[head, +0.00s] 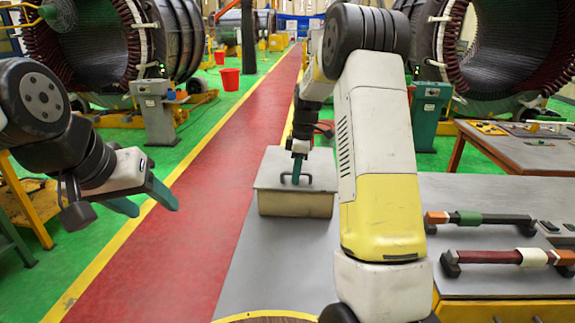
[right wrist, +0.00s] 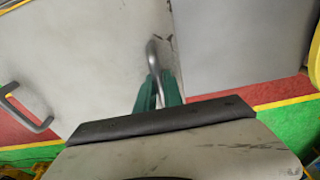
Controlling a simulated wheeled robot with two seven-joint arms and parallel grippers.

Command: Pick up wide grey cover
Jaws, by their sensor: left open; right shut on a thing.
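The wide grey cover (head: 268,175) lies flat on top of a pale box (head: 290,205) on the grey table. It shows from above in the right wrist view (right wrist: 95,50), with one bar handle (right wrist: 25,108) free at the left. My right gripper (head: 297,172) is shut on another bar handle (right wrist: 153,55) of the cover, its green fingers around the bar. I see no clear gap between cover and box. My right arm hides part of the box's right side. My left gripper (head: 157,209) is open and empty, over the floor at the left.
Large stators (head: 90,45) stand at the back left and right. A red bucket (head: 230,79) stands on the green floor. The table in front of the box is clear.

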